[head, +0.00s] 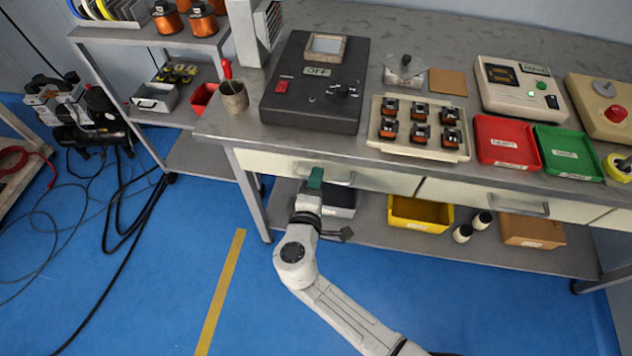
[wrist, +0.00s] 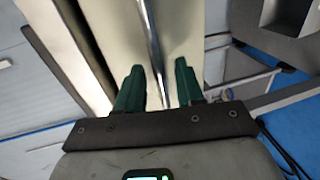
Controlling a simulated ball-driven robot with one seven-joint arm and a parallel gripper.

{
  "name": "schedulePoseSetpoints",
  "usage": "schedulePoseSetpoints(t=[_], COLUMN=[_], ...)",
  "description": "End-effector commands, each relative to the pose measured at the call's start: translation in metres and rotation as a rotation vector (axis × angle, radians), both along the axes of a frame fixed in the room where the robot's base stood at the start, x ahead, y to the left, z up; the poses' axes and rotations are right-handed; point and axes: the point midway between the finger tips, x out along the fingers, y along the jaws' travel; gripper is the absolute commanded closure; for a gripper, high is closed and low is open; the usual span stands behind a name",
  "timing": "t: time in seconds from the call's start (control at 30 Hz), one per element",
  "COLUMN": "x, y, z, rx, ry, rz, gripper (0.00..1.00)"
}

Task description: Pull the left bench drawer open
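The left bench drawer (head: 270,162) has a pale cream front under the bench top and appears shut, roughly flush with the drawer to its right. Its metal handle (head: 343,177) is partly hidden behind my gripper (head: 315,179). In the wrist view, my gripper (wrist: 157,82) has its two green fingers apart, on either side of the handle bar (wrist: 153,45). A gap shows between the bar and each finger, and I see no clear contact. The pale drawer front (wrist: 185,30) lies behind the bar.
The right drawer (head: 470,196) is shut. On the lower shelf stand a grey bin (head: 342,202), a yellow bin (head: 420,213) and a brown box (head: 532,231). A bench leg (head: 250,195) stands left of my gripper.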

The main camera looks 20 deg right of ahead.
Motion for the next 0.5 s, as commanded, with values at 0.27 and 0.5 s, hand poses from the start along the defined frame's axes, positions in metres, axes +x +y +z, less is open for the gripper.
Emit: schedulePoseSetpoints(t=[0.27, 0.5], x=[-0.0002, -0.0003], y=[0.0000, 0.0000], z=[0.0001, 0.0002], rx=[0.000, 0.000], ry=[0.000, 0.000], rz=[-0.001, -0.001], gripper=[0.76, 0.99])
